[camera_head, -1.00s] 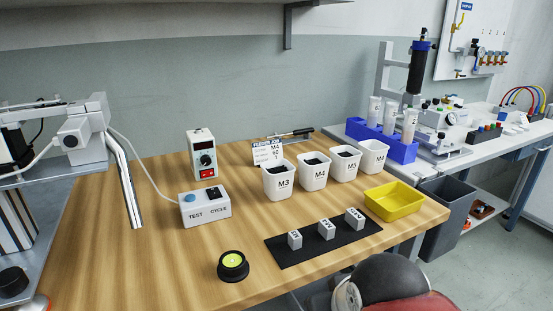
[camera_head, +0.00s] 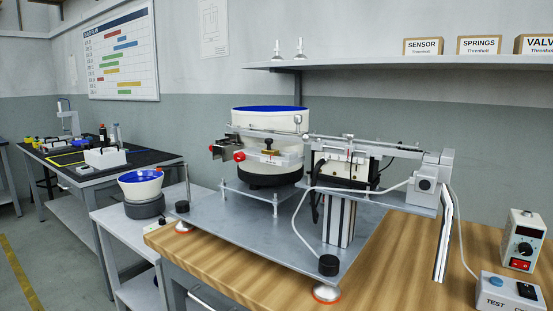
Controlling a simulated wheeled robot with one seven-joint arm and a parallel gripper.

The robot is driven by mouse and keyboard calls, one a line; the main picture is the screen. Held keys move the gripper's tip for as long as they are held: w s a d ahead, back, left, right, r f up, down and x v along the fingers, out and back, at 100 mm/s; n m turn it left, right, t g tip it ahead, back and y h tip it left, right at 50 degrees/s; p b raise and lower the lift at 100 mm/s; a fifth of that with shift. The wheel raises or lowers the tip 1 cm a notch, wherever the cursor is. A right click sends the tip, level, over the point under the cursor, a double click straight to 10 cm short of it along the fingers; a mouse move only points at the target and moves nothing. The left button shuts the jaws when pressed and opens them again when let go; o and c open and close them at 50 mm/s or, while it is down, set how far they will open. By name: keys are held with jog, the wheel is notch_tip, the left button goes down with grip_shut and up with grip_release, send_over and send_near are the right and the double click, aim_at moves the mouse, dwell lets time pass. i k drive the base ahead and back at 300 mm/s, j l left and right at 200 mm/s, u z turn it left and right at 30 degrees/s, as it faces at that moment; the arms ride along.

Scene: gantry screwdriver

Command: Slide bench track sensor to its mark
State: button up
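A narrow metal track (camera_head: 365,142) runs from a white bowl feeder (camera_head: 265,118) with a blue inside to a grey block (camera_head: 436,168) on the right. Small fittings sit along the track, including an upright silver post (camera_head: 298,121) near the bowl. I cannot tell which fitting is the sensor, and I cannot make out its mark. My gripper is not in view.
The feeder stands on a grey metal plate (camera_head: 240,237) on the wooden bench (camera_head: 225,266). A test box (camera_head: 508,294) and a power unit (camera_head: 523,240) stand at the right. A smaller bowl (camera_head: 142,187) is on a side table. A shelf (camera_head: 390,66) hangs above.

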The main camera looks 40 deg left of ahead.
aim_at(349, 147)
jog(key=u, duration=1.25)
